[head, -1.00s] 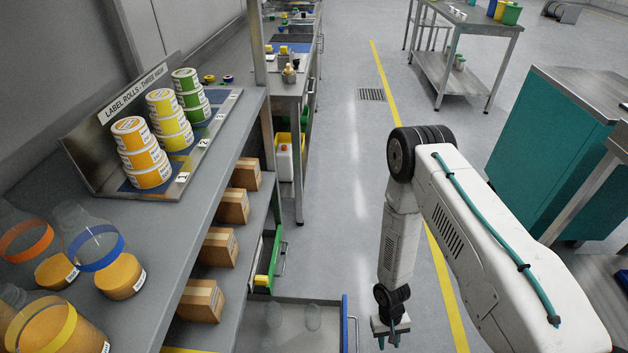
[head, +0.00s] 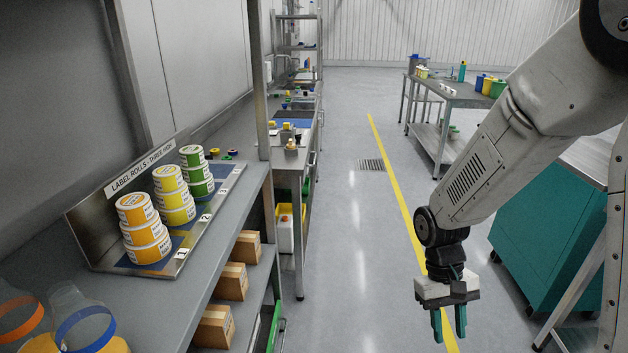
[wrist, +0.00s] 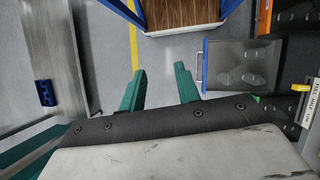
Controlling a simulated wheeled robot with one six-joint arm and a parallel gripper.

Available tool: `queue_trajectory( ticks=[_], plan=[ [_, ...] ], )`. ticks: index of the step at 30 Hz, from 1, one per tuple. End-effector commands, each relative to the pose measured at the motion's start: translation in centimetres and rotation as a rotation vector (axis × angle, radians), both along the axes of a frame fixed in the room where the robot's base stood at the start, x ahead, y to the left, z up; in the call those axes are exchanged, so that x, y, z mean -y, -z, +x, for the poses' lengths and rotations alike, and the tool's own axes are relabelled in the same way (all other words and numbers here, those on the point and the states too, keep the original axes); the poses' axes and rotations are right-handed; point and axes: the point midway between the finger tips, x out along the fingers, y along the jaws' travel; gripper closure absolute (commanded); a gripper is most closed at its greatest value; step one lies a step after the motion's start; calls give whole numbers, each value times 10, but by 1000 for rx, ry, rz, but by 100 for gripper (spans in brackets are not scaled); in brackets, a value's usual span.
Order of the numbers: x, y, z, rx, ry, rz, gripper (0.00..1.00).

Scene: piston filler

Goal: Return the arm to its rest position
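My gripper (head: 449,324) hangs at the end of my white arm on the right of the head view, fingers pointing down over the bare floor and the yellow line. Its two green fingers (wrist: 160,90) also show in the wrist view. They stand apart with only floor between them, so it is open and empty. It touches nothing.
The shelf bench on the left holds label rolls (head: 145,229) in three stacks and jars (head: 88,322). Cardboard boxes (head: 231,281) sit on its lower shelf. A teal cabinet (head: 545,235) stands on the right. The aisle floor (head: 340,260) between is clear.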

Motion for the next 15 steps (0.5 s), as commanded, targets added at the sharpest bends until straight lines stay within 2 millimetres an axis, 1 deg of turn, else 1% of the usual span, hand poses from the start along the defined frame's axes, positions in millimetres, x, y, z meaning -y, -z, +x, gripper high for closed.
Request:
queue_trajectory(
  ticks=[1, 6, 9, 15],
  plan=[
    [0, -21, -7, 20, 6, 8, 67],
    [0, -79, -36, 66, 22, 37, 67],
    [0, -108, -55, 103, 29, 56, 67],
    [-2, -155, -93, 205, 48, 90, 67]
  ],
)
